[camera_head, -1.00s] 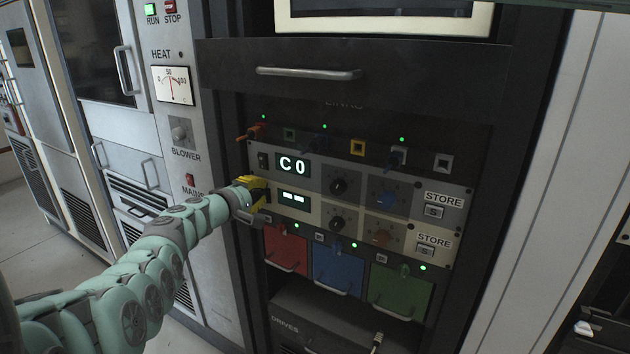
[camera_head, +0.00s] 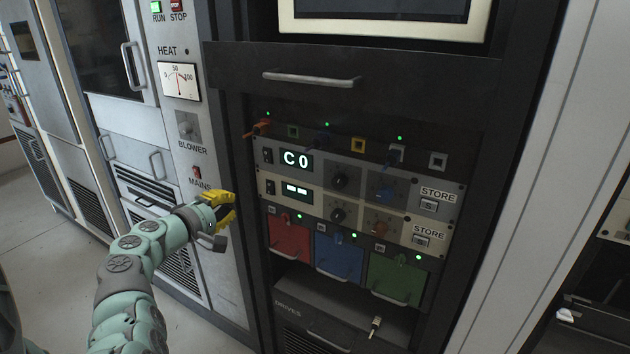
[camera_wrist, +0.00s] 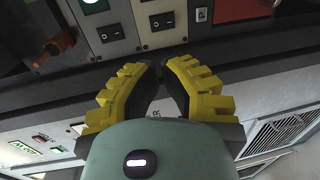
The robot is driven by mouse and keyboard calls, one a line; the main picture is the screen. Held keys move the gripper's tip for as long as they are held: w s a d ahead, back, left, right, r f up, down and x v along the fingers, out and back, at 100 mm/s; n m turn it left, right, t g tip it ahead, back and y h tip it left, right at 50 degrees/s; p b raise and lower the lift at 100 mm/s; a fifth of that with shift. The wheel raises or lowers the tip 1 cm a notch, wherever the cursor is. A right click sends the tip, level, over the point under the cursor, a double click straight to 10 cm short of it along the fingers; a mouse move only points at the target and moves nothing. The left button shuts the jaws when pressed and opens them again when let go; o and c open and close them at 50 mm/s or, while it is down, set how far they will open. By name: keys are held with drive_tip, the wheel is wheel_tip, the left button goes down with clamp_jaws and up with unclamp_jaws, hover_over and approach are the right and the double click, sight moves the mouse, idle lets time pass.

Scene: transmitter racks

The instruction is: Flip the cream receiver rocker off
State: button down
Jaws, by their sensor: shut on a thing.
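The cream receiver panel (camera_head: 312,195) is the lower of two stacked units, with a lit display showing two dashes. Its small black rocker (camera_head: 270,187) is at the panel's left end. The rocker also shows in the wrist view (camera_wrist: 162,21), beyond my fingertips; which side is pressed is too small to tell. My gripper (camera_head: 232,208) is left of and slightly below it, in front of the rack's edge and clear of the panel. In the wrist view my yellow fingers (camera_wrist: 160,66) are partly closed with a narrow gap; I cannot make out anything held.
The grey receiver above has its own rocker (camera_head: 267,156) and a display reading C0. An orange plug (camera_head: 262,127) sticks out above it. Red (camera_head: 288,238), blue and green drive fronts sit below.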

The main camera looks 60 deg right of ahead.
drive_tip(key=shift+a, duration=0.65)
